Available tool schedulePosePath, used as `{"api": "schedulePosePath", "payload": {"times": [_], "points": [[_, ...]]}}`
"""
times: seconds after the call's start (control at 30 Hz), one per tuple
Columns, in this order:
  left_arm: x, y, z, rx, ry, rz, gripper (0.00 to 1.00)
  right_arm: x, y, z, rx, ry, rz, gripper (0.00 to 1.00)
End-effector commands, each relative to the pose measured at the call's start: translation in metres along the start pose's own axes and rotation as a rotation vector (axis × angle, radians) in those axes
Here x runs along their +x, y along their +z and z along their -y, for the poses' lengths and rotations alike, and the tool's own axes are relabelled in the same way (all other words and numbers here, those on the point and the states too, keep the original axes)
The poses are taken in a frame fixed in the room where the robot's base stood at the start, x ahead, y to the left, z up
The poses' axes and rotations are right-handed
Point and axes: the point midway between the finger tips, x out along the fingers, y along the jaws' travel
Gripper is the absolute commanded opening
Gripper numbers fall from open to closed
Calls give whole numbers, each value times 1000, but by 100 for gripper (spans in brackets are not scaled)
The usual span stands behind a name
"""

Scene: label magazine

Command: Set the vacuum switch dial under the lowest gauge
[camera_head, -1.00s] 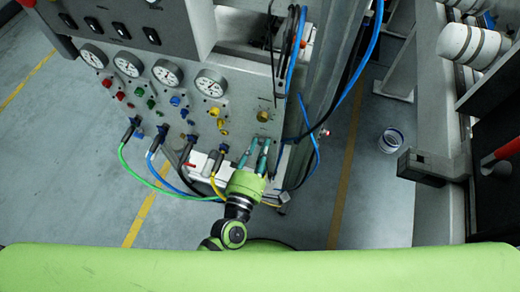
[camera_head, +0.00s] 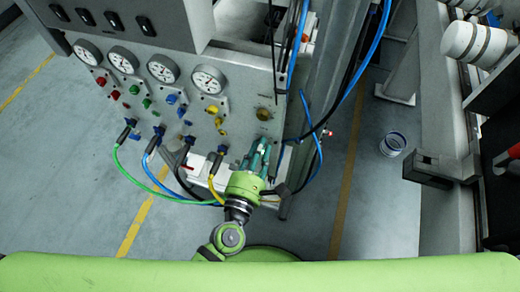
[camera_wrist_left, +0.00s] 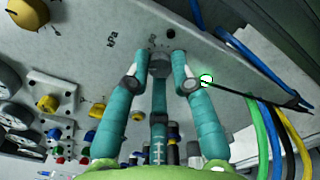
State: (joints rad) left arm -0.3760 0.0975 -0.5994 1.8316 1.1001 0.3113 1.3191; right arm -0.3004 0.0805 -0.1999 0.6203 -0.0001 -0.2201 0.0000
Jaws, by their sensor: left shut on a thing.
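My left gripper (camera_head: 257,153) has teal fingers and reaches up to the lower right part of the grey panel (camera_head: 238,110). In the left wrist view, the fingertips (camera_wrist_left: 158,72) are closed around a small grey round dial (camera_wrist_left: 160,62), one on each side, with a third finger below. A kPa marking and a dark hole are on the panel near the dial. In the head view the fingers hide the dial. The lowest gauge (camera_head: 209,79) is up and to the left of the gripper. My right gripper is not in view.
A brass knob (camera_head: 264,113) sits just above my fingers. Coloured knobs and green, blue, black and yellow hoses are to the left. Blue and black cables (camera_head: 318,130) hang close on the right.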

Motion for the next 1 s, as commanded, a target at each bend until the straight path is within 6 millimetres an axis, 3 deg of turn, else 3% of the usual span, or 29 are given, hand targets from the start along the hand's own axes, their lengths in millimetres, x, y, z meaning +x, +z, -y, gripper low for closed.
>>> {"api": "schedulePosePath", "payload": {"times": [0.47,0.5,0.57,1.0], "points": [[0,-3,-2,-14,7,-6,0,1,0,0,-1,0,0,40],[0,-3,-2,-14,7,-6,28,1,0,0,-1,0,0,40],[0,-3,-2,-14,6,-6,48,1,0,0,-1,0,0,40],[-9,-2,0,-14,-1,-4,48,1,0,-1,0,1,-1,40]]}}
